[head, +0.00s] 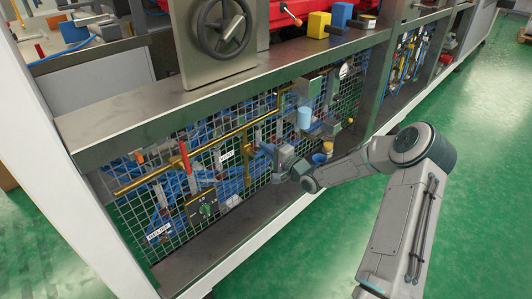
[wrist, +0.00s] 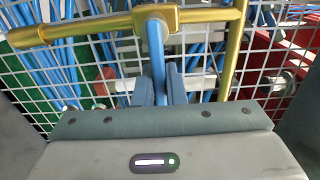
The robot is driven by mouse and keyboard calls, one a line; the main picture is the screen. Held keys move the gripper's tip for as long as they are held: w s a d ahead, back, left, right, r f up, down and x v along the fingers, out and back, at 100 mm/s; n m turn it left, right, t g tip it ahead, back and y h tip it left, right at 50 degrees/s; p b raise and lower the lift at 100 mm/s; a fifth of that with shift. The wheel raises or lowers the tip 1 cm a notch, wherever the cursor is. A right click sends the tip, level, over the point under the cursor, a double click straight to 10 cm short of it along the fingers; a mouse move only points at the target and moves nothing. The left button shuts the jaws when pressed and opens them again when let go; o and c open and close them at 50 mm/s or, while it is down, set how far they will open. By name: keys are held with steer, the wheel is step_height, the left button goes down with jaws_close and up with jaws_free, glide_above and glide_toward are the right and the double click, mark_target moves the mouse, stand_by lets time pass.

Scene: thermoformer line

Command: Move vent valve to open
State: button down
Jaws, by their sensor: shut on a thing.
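The vent valve shows in the wrist view as a blue lever (wrist: 158,60) hanging straight down from a tee on a brass pipe (wrist: 85,27). My gripper (wrist: 160,85) has its two fingers on either side of the lever, shut on it. In the head view my gripper (head: 270,150) is at the mesh panel, below the sloping brass pipe (head: 220,142), to the right of a small white label that seems to read VENT (head: 226,155). The lever itself is mostly hidden by my gripper in the head view.
A red lever (head: 185,158) sits on the same pipe to the left, with an orange-handled part (head: 138,155) beyond it. A light blue cup-shaped part (head: 304,117) is close right. Green floor is clear in front.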

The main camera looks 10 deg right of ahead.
steer(key=n, duration=0.1)
steer(key=r+n+b, duration=0.1)
steer(key=n, duration=0.1)
steer(key=shift+s+a+r+n, duration=0.1)
steer(key=shift+r+n, duration=0.1)
steer(key=shift+n, duration=0.1)
steer(key=shift+s+a+r+n+b, duration=0.15)
steer(key=shift+n+b, duration=0.1)
steer(key=shift+n, duration=0.2)
steer(key=shift+w+r+n+b, duration=0.1)
steer(key=shift+n+b, duration=0.15)
steer(key=shift+n, duration=0.2)
steer(key=shift+s+a+r+n, duration=0.15)
steer(key=shift+r+n, duration=0.3)
steer(key=shift+n, duration=0.45)
steer(key=shift+b, duration=0.3)
